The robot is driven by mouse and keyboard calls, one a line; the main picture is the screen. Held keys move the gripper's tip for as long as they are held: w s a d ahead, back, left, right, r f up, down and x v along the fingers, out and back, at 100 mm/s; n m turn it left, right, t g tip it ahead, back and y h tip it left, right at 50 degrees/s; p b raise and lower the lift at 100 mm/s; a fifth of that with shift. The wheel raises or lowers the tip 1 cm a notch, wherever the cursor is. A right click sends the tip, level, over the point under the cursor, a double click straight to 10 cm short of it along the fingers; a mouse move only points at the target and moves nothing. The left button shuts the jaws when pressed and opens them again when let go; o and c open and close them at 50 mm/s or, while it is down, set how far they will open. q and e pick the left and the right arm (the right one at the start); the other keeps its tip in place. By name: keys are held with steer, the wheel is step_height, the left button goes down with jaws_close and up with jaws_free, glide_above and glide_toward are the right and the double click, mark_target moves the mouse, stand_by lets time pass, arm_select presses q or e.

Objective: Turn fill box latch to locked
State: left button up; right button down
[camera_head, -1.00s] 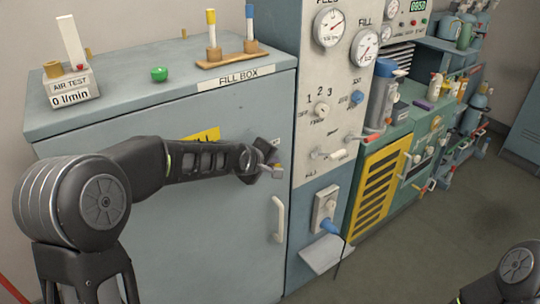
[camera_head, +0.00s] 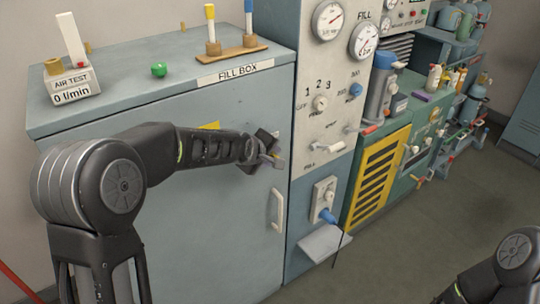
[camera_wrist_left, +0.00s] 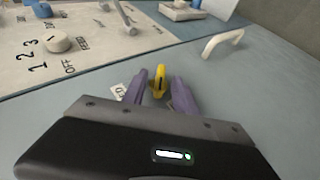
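The fill box (camera_head: 180,185) is the grey-blue cabinet with a "FILL BOX" label, and its door front faces me. Its latch (camera_wrist_left: 160,82) is a yellow lever in the left wrist view, standing on the door beside a small white label (camera_wrist_left: 119,91) that is partly hidden. My left gripper (camera_head: 273,158) is at the door's upper right. In the left wrist view its two purple fingers (camera_wrist_left: 161,92) stand on either side of the latch, with a gap visible on both sides. In the head view the gripper hides most of the latch. My right gripper is out of view.
A white door handle (camera_head: 277,210) is just below the left gripper. To the right is a white panel (camera_head: 338,90) with gauges, knobs and levers. A blue plug (camera_head: 327,215) with a hanging cable is below it. The floor (camera_head: 420,215) at right is clear.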

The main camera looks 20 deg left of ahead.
arm_select(q)
steer(key=v, duration=0.7)
steer(key=shift+s+r, duration=0.25)
steer(key=shift+s, duration=0.05)
stand_by(0.4)
